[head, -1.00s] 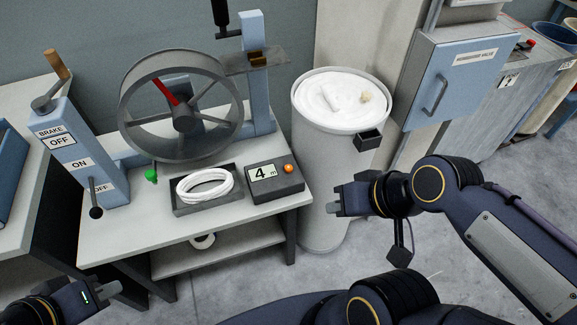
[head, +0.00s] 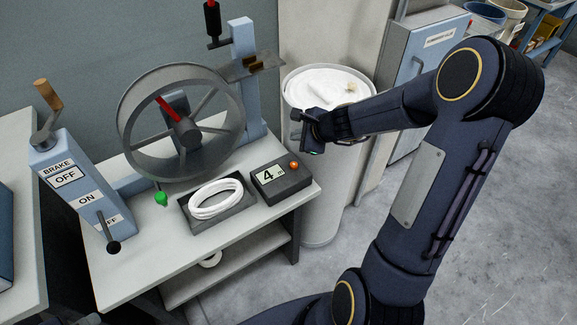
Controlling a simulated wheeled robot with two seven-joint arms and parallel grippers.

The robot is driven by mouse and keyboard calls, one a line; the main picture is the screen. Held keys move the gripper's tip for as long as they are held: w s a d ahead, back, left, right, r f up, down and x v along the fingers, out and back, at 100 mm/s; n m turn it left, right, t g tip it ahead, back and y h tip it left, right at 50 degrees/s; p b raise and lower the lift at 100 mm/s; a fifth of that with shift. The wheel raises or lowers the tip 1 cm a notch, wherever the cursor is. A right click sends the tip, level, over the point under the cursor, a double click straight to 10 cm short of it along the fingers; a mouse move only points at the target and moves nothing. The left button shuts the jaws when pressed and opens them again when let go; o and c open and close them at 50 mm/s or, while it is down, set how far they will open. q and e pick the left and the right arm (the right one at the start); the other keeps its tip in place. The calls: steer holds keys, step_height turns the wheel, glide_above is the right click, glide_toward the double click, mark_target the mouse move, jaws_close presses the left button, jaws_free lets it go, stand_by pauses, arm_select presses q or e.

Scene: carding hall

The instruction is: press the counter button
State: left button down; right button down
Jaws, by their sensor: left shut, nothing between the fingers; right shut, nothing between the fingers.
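The counter (head: 281,183) is a dark box at the right of the table, with a display reading "4 m". Its orange-red button (head: 294,165) is on the top face, right of the display, and is uncovered. My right gripper (head: 299,128) is shut and empty, above and behind the button in the picture, in front of the white-filled can. It is apart from the button. Only a dark sliver of my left gripper (head: 88,319) shows at the bottom left edge, with its fingers mostly hidden; it is shut, away from the counter.
A black tray (head: 187,206) with a white coil (head: 216,198) lies left of the counter. A brake post (head: 72,190) with levers stands left. The tall can (head: 318,215) is behind right.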

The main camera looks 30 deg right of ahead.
steer(key=shift+f, duration=0.2)
steer(key=b, duration=0.8)
glide_above(297, 166)
step_height(297, 166, down, 8)
steer(key=shift+r, duration=0.15)
steer(key=shift+f+b, duration=0.3)
steer(key=shift+f, duration=0.15)
steer(key=shift+f, duration=0.1)
stand_by(1.2)
steer(key=shift+f+b, duration=0.3)
steer(key=shift+b, duration=0.15)
steer(key=shift+f+b, duration=0.45)
steer(key=shift+b, duration=0.05)
stand_by(0.5)
steer(key=shift+r, duration=0.1)
steer(key=shift+r+p, duration=0.75)
